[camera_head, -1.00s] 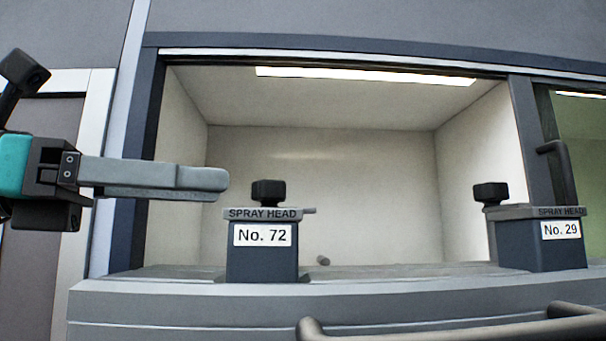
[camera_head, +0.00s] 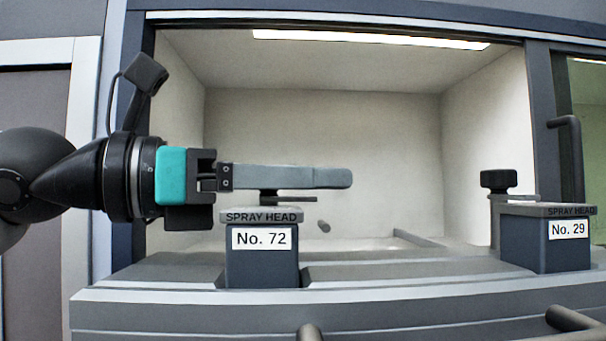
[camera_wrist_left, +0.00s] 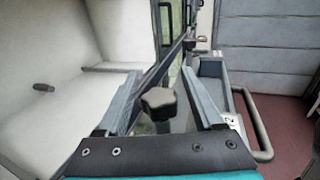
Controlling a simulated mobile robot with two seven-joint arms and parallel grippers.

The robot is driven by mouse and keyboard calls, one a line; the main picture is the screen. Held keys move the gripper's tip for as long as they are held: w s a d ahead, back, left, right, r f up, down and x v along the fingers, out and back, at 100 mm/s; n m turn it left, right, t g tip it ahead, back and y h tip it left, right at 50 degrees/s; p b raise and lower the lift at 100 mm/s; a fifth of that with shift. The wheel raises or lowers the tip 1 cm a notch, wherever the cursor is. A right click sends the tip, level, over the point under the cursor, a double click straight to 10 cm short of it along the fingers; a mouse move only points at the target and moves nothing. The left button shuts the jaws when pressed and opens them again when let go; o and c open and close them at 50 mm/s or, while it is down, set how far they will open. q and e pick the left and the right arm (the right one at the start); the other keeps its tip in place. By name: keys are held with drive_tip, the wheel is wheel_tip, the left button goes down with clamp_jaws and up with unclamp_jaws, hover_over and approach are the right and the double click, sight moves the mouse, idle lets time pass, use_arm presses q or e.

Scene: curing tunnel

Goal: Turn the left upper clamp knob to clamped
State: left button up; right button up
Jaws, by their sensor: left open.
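The left spray head, No. 72 (camera_head: 263,255), stands on the sill of the tunnel opening. Its black clamp knob is mostly hidden behind my finger in the head view; only its underside and a short dark lever (camera_head: 296,199) show below. My left gripper (camera_head: 346,178) reaches in level from the left, at the height of that knob. In the left wrist view the lobed black knob (camera_wrist_left: 158,103) sits between the two open grey fingers (camera_wrist_left: 163,82), with a gap visible on each side. My right gripper is in neither view.
A second spray head, No. 29 (camera_head: 547,240), with its own black knob (camera_head: 499,179), stands at the right. A bar handle (camera_head: 567,170) is on the right frame, and another rail (camera_head: 575,318) is at the front. The chamber behind is mostly clear.

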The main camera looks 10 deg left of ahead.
use_arm(q)
drive_tip(key=shift+c, duration=0.2)
clamp_jaws()
